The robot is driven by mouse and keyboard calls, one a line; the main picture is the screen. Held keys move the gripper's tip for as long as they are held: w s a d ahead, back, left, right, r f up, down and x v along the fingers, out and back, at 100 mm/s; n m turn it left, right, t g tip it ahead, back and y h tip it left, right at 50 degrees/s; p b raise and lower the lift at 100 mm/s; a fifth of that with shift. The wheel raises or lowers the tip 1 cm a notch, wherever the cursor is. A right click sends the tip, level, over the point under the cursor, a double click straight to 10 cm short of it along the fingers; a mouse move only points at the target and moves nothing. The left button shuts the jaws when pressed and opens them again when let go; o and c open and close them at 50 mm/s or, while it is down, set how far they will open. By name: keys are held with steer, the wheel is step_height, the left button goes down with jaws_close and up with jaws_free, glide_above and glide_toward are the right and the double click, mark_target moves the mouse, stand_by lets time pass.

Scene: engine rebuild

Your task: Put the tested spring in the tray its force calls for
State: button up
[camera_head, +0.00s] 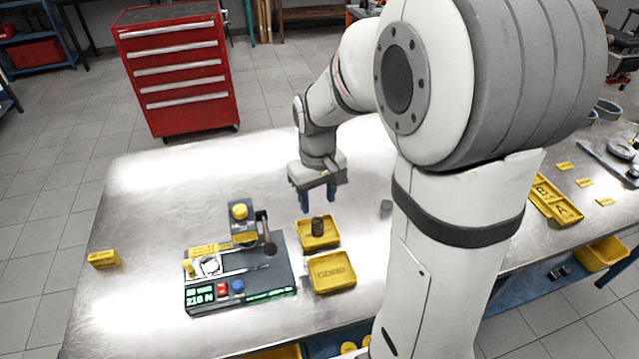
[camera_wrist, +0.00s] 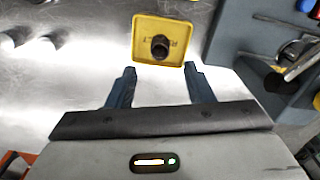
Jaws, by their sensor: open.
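The dark coil spring (camera_head: 318,227) stands upright in the yellow tray (camera_head: 306,241) behind the GOOD tray. In the wrist view the spring (camera_wrist: 160,47) is in a yellow tray (camera_wrist: 143,28) whose lettering is partly covered and seems to end in "CT". The other yellow tray (camera_head: 332,273), lettered GOOD, is empty. The spring tester (camera_head: 262,285) left of the trays has a green display (camera_head: 200,295) that seems to read 216 N. My gripper (camera_head: 319,201) is open above the spring's tray, apart from the spring. Its fingers (camera_wrist: 158,85) show empty in the wrist view.
A yellow block (camera_head: 104,259) stands at the table's left. A small grey cylinder (camera_head: 386,208) is right of the trays. Yellow trays lettered A and B (camera_head: 556,203) lie at the right, beyond my arm. The steel table (camera_head: 150,200) is bare at the back left.

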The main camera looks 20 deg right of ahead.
steer(key=s+r+m+t, duration=0.1)
steer(key=s+r, duration=0.2)
steer(key=s, duration=0.4)
steer(key=s+r+m+t, duration=0.1)
steer(key=s+r+t, duration=0.1)
steer(key=s+r, duration=0.2)
steer(key=s, duration=0.3)
steer(key=shift+d+m, duration=0.3)
steer(key=shift+m, duration=0.1)
stand_by(0.7)
